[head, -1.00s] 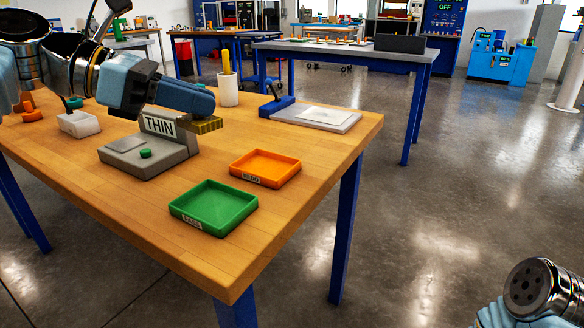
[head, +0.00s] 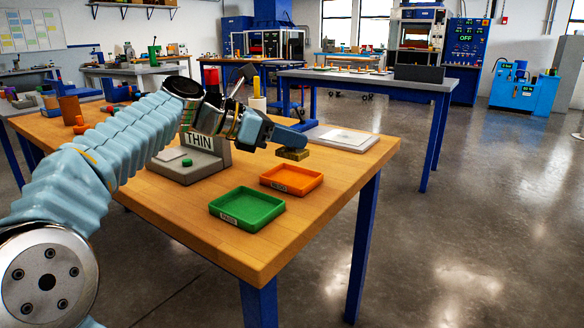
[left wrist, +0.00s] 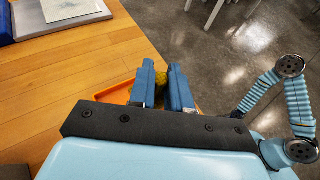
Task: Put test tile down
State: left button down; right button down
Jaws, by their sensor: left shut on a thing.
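The test tile (head: 292,153), a small brownish-gold block, is held in the fingers of my left gripper (head: 294,142). In the head view it appears just above the far right part of the orange tray (head: 291,180); its exact height is hard to tell. In the left wrist view the tile (left wrist: 177,78) shows as a yellowish piece between the two blue fingers (left wrist: 163,82). The orange tray (left wrist: 112,94) shows there left of the fingers, mostly hidden by the gripper. A green tray (head: 247,208) lies nearer on the table.
A grey gauge block marked THIN (head: 200,141) with a green button stands left of the trays. A white and grey plate (head: 345,139) lies behind on the wooden table (head: 190,222). Bare wood surrounds the trays; the table's right edge is close.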

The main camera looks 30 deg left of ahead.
aim_at(289, 149)
pick_arm(q)
jog(key=f, duration=0.1)
jog(key=w+a+f, duration=0.1)
jog(key=w+f, duration=0.1)
jog(key=shift+w+a+f, duration=0.1)
jog(key=shift+a+f, duration=0.05)
jog(key=shift+a, duration=0.1)
jog(key=f, duration=0.1)
jog(key=f+b, duration=0.1)
jog(key=f, duration=0.1)
jog(key=shift+w+a+b, duration=0.15)
jog(key=shift+w+b, duration=0.05)
jog(key=shift+b, duration=0.1)
jog(key=shift+f, duration=0.2)
jog(key=shift+f, duration=0.15)
jog(key=c, duration=1.1)
grip_release()
jog(key=shift+s+a+r, duration=0.15)
jog(key=shift+s+r, duration=0.05)
jog(key=shift+r, duration=0.1)
jog(key=p+v, duration=0.1)
jog(key=v, duration=1)
jog(key=shift+s, duration=0.25)
